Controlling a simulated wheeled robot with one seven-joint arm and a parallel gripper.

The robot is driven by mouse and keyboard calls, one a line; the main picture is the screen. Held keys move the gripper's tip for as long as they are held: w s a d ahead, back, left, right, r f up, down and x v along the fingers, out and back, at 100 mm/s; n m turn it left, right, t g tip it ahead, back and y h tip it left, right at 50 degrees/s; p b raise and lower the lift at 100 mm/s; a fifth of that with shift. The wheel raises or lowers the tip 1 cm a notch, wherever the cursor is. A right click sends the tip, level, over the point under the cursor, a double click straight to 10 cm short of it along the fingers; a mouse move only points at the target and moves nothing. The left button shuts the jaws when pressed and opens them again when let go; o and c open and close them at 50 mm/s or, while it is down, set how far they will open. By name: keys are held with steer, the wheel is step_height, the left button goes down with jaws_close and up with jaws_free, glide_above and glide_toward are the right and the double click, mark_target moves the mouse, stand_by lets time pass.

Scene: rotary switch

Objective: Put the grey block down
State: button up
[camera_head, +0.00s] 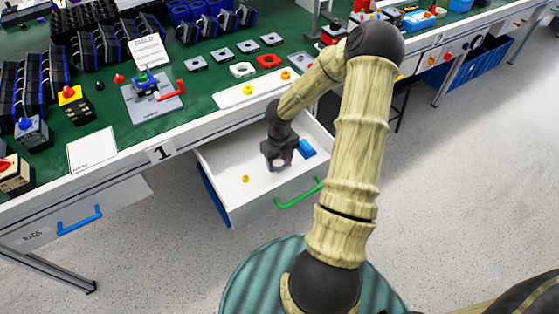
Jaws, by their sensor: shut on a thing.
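My gripper (279,160) is inside the open white drawer (225,160), pointing down. It is shut on a grey block (280,163), of which only a small part shows between and below the fingers. I cannot tell whether the block touches the drawer floor. A small blue piece (306,149) lies in the drawer just right of my gripper. A small yellow piece (245,179) lies on the drawer floor to the left and nearer the front.
The drawer has a green handle (298,193) and low walls. The green bench (210,85) above holds a white tray (258,90) with orange knobs, several grey square pieces, a red one (268,61) and a clamp fixture (150,92). The drawer's left floor is clear.

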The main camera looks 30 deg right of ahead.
steer(key=o, duration=1.1)
steer(key=shift+f, duration=0.1)
step_height(320, 180, up, 12)
steer(key=p, duration=0.5)
